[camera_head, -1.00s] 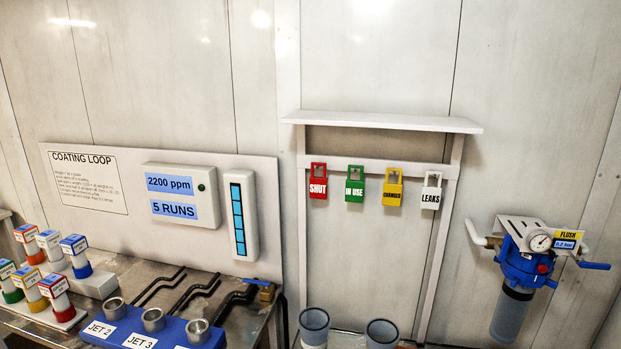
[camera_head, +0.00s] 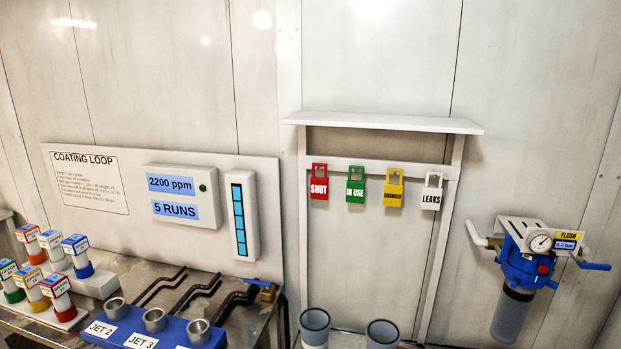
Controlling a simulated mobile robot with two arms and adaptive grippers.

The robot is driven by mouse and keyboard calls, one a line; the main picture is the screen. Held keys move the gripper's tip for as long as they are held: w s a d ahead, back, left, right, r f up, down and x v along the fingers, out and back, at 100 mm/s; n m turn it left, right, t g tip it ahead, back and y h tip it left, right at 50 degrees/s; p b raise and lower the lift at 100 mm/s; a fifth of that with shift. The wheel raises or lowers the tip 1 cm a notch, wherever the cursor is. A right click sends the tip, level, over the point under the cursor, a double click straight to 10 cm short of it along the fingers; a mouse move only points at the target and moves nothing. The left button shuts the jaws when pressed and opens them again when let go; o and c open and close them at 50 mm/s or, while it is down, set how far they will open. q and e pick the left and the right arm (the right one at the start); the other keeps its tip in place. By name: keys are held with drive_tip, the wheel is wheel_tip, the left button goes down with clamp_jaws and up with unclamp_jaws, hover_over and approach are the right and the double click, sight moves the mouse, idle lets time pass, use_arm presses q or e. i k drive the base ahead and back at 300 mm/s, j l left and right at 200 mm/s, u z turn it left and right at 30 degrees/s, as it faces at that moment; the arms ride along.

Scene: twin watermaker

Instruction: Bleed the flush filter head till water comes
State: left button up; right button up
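The flush filter head (camera_head: 523,264) is a blue housing on the wall at the far right, with a grey-blue bowl (camera_head: 512,312) below it. A round gauge (camera_head: 541,243) sits on its front, beside a yellow FLUSH label (camera_head: 568,236) with a small blue readout under it. A red knob or button (camera_head: 543,268) shows on the housing's front. A blue lever handle (camera_head: 594,266) sticks out to the right. A white pipe (camera_head: 476,234) joins on the left. I see no water coming from the head. Neither of my grippers is in view.
A rack holds SHUT (camera_head: 319,184), IN USE (camera_head: 355,187), CHANGED (camera_head: 393,190) and LEAKS (camera_head: 431,194) tags. Two grey cups (camera_head: 314,326) stand below it.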

sight(542, 269)
drive_tip(key=z, duration=1.3)
